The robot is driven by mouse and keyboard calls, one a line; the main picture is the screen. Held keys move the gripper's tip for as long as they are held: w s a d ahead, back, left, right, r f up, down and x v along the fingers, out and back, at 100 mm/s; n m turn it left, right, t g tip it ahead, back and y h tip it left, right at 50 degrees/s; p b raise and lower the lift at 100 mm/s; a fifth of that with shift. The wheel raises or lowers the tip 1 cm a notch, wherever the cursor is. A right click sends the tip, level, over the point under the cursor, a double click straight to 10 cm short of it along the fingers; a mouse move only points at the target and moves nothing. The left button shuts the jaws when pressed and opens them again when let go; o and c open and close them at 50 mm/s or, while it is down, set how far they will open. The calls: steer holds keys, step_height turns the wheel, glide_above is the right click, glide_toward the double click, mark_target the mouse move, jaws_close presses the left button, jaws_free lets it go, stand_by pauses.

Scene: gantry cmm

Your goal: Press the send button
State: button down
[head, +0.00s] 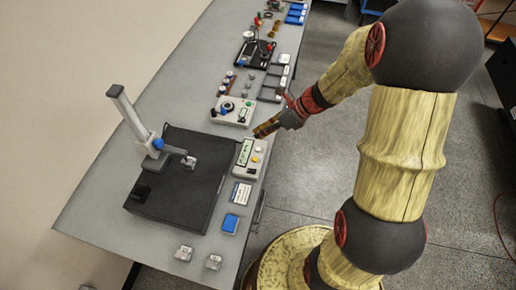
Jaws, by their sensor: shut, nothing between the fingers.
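A small light-coloured box (247,159) with a green strip lies near the table's right edge. It carries a yellow button (256,158) and a pale one, but I cannot read any label, so I cannot tell which is the send button. My gripper (260,131) is shut and empty. It comes in from the right and appears above the far end of this box, apart from the buttons. Its exact height is hard to tell.
A dark slab (175,205) with an upright grey column (128,112) and blue knob stands left of the box. Another control box (232,111) lies beyond it. The left tabletop is clear.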

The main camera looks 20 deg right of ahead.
steer(key=w+m, duration=0.1)
steer(key=m, duration=0.1)
steer(key=w+m+t, duration=0.1)
steer(key=w+m, duration=0.1)
steer(key=shift+d+m, duration=0.15)
steer(key=shift+m, duration=0.25)
steer(key=shift+f, duration=0.1)
step_height(320, 180, down, 7)
steer(key=b, duration=0.7)
steer(key=shift+b, duration=0.4)
steer(key=shift+f+b, duration=0.3)
steer(key=shift+f, duration=0.55)
steer(key=shift+f, duration=0.85)
stand_by(0.8)
steer(key=shift+r, duration=0.1)
steer(key=shift+r+p, duration=0.85)
steer(key=shift+p, duration=0.25)
step_height(320, 180, up, 5)
steer(key=p, duration=0.5)
